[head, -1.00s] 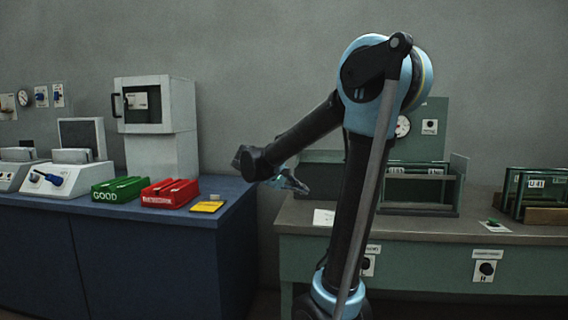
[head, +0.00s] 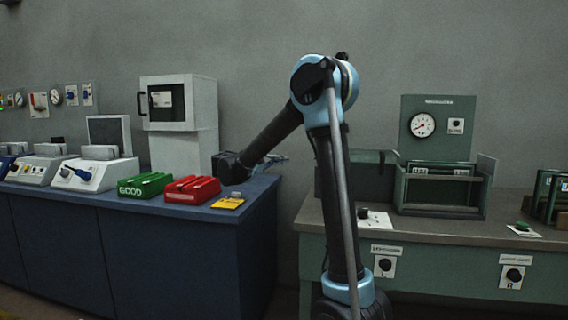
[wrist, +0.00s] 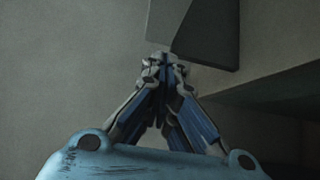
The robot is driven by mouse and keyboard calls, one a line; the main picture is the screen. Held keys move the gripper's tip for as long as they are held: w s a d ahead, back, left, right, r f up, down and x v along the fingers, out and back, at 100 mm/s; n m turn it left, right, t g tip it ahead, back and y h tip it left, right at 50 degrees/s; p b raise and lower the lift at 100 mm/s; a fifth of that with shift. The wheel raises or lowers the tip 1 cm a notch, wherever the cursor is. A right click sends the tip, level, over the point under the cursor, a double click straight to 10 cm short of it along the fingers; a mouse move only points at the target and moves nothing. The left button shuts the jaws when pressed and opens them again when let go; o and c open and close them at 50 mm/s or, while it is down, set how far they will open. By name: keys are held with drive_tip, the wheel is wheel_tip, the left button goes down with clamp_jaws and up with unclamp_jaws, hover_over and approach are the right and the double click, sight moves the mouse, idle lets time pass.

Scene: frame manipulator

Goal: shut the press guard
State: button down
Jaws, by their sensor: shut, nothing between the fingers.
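The press (head: 437,130) stands on the green bench at right, a green upright with a round gauge and an open-framed box at its base. A dark green panel (head: 370,178) stands out to the left of that box, partly behind my arm; it looks like the guard swung open, though its hinge is not clear. My gripper (head: 274,161) is left of the panel, apart from it, near the right end of the blue cabinet. In the wrist view my gripper (wrist: 164,68) has its fingers together and empty. A dark grey panel (wrist: 195,30) shows beyond the fingertips.
The blue cabinet (head: 170,240) carries a green tray (head: 145,185), a red tray (head: 192,189), a yellow pad (head: 228,203) and a white cabinet unit (head: 180,120). The green bench (head: 440,258) has knobs on its front. A gap separates the two benches.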

drive_tip(key=w+d, duration=0.2)
drive_tip(key=d, duration=0.8)
drive_tip(key=shift+d, duration=0.4)
